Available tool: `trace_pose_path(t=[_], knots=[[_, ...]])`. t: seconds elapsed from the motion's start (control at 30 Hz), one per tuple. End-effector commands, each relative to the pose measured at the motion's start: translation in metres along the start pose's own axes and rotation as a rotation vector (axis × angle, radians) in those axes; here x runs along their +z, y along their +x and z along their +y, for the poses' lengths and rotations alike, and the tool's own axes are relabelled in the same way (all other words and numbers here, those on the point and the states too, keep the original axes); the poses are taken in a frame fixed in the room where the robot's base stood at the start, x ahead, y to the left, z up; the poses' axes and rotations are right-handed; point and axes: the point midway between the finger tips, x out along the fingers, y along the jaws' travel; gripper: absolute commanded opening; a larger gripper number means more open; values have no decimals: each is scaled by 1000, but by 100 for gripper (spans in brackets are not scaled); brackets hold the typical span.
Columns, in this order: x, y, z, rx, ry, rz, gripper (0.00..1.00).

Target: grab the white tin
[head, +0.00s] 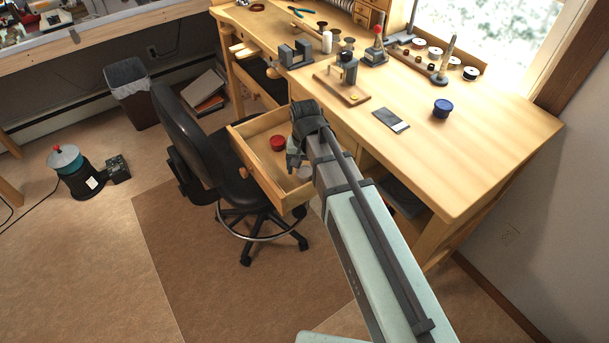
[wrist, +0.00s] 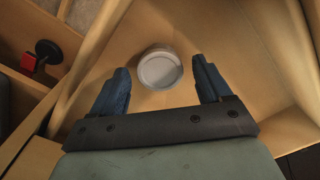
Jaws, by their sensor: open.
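The white tin (wrist: 160,69) is round with a pale flat lid and stands in the open wooden drawer (head: 246,127). In the wrist view it lies between and just beyond the two dark fingertips of my gripper (wrist: 161,77), which is open and empty. In the head view my gripper (head: 295,161) is over the drawer, and the white tin (head: 304,172) shows only partly beside my arm.
The drawer walls are close around my gripper. A black office chair (head: 190,140) stands against the drawer's left side. The workbench top (head: 480,150) above holds a blue tin (head: 442,108) and several tools.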

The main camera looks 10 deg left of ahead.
Motion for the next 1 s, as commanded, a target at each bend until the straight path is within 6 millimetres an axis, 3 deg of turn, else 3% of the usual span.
trace_pose_path(t=[0.13, 0.37, 0.9, 1.0], knots=[[0, 10, 0, 0, 0, 0, 78], [0, 10, 0, -1, 0, 1, 77], [0, 10, 0, -1, 0, 1, 25], [0, 10, 0, -1, 0, 1, 25]])
